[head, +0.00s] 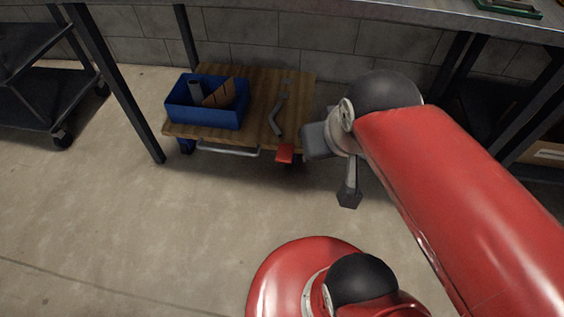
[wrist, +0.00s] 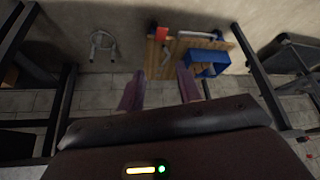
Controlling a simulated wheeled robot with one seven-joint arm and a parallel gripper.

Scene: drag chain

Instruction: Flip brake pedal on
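The brake pedal (head: 285,153) is a small red tab at the front right corner of a low wooden cart (head: 262,88), close to the floor. In the wrist view, which is turned over, the red pedal (wrist: 161,33) shows at the cart's corner, beyond the fingertips. My gripper (wrist: 160,75) has its two fingers spread apart with nothing between them. It is apart from the pedal. In the head view my red arm comes in from the right, and its end is right of the pedal. The pedal's tilt is too small to tell.
A blue bin (head: 178,112) with parts and a bent grey bar (head: 276,115) are on the cart. A grey handle (head: 228,151) runs along its front. A workbench (head: 340,8) with dark legs (head: 121,95) stands above. The floor (head: 130,220) in front is clear.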

